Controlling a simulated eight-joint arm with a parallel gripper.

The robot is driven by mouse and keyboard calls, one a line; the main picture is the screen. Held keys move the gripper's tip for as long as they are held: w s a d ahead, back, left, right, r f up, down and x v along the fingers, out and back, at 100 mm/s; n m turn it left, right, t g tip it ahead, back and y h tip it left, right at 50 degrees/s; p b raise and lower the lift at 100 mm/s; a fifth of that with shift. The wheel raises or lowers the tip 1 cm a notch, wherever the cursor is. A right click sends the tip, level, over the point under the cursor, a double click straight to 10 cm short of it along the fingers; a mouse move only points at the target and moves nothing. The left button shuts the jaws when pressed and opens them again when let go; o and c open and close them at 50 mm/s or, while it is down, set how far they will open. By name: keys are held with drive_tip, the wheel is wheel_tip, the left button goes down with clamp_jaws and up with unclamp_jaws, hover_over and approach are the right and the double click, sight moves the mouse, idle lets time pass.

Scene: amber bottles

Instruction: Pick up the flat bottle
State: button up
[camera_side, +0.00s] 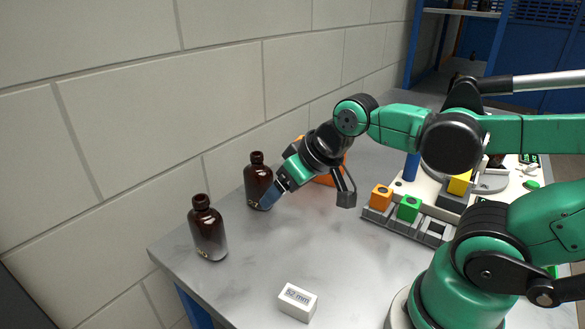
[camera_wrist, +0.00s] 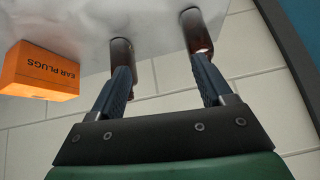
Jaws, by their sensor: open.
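Two dark amber bottles stand upright near the wall side of the table. The far one (camera_side: 258,185) is beside my gripper (camera_side: 271,196), and the near one (camera_side: 208,232) stands apart to its lower left. I cannot tell which is the flat bottle. My gripper is tilted down, with its fingers overlapping the far bottle's lower right side; contact is unclear. In the wrist view my gripper (camera_wrist: 160,62) is open with nothing between its fingertips. The left finger partly covers the far bottle (camera_wrist: 121,48), and the right finger partly covers the near bottle (camera_wrist: 194,27).
A pale block wall (camera_side: 120,110) runs close behind the bottles. An orange ear plugs box (camera_wrist: 40,72) lies near the far bottle. A white block (camera_side: 297,302) sits at the front. A grey holder (camera_side: 432,232) with coloured cubes is to the right. The table's middle is clear.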

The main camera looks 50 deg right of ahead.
sight(194, 215)
drive_tip(key=w+a+f+m+y, duration=0.1)
drive_tip(key=w+m+y, duration=0.3)
drive_tip(key=m, duration=0.1)
drive_tip(key=w+a+f+m+y, duration=0.1)
drive_tip(key=w+a+m+y, duration=0.1)
drive_tip(key=m, duration=0.4)
drive_tip(key=w+a+f+m+g+y, duration=0.1)
drive_tip(key=w+m+y, duration=0.4)
drive_tip(key=m, duration=0.1)
drive_tip(key=shift+w+a+f+y, duration=0.1)
drive_tip(key=shift+w+a+y, duration=0.2)
drive_tip(key=shift+y, duration=0.1)
drive_tip(key=shift+w+a+f+m+t+y, duration=0.15)
drive_tip(key=shift+w+a+f+m+y, duration=0.2)
drive_tip(key=shift+a+m+y, duration=0.35)
drive_tip(key=shift+w+a+f+m+t+y, duration=0.1)
drive_tip(key=shift+w+a+f+m+y, duration=0.3)
drive_tip(key=shift+m+y, duration=0.4)
drive_tip(key=shift+w+a+f+m+t+y, duration=0.2)
drive_tip(key=shift+a+f+m+y, duration=0.15)
drive_tip(key=shift+a+m+y, duration=0.4)
drive_tip(key=shift+c, duration=0.2)
clamp_jaws()
